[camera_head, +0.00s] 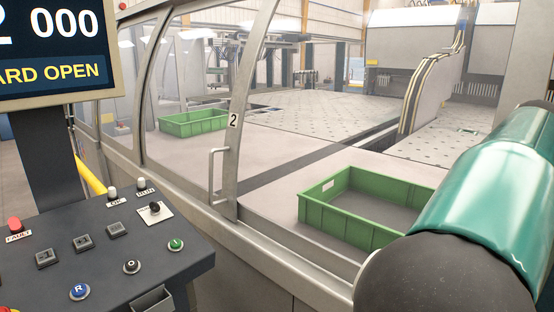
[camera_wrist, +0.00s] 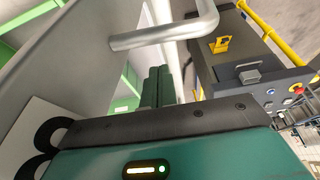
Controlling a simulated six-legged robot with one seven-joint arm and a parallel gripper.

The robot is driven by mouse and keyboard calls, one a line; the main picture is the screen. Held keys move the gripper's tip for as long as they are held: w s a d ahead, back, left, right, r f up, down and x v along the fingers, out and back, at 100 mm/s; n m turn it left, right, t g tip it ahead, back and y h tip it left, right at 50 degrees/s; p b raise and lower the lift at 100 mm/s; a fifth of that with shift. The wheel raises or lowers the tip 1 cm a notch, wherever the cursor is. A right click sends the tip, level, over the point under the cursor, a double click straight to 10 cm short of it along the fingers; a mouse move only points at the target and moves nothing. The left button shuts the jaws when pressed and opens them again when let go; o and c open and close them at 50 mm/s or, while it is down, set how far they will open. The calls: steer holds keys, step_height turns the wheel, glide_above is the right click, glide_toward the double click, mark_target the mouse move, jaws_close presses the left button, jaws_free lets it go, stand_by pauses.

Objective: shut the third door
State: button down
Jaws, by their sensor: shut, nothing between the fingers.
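In the wrist view a grey door frame (camera_wrist: 85,65) fills the left side. It bears a white label (camera_wrist: 22,130) with a large black figure, partly cut off, that looks like a 3. A pale bar handle (camera_wrist: 165,35) stands out from this frame. My gripper (camera_wrist: 158,72) is shut and empty, its dark green fingers together just below the handle; I cannot tell whether they touch it. In the head view my green arm covers the right side, and my gripper and that door are hidden. The glazed door marked 2 (camera_head: 232,121) has its own handle (camera_head: 217,175).
A control desk (camera_head: 110,240) with buttons stands at the lower left, under a screen (camera_head: 55,45) reading "ARD OPEN". A green crate (camera_head: 345,215) sits inside the opening right of door 2; another crate (camera_head: 195,122) is behind the glass. A yellow rail (camera_wrist: 275,38) shows in the wrist view.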

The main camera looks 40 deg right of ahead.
steer(key=shift+w, duration=0.15)
stand_by(0.3)
steer(key=v, duration=1.2)
steer(key=shift+f, duration=0.1)
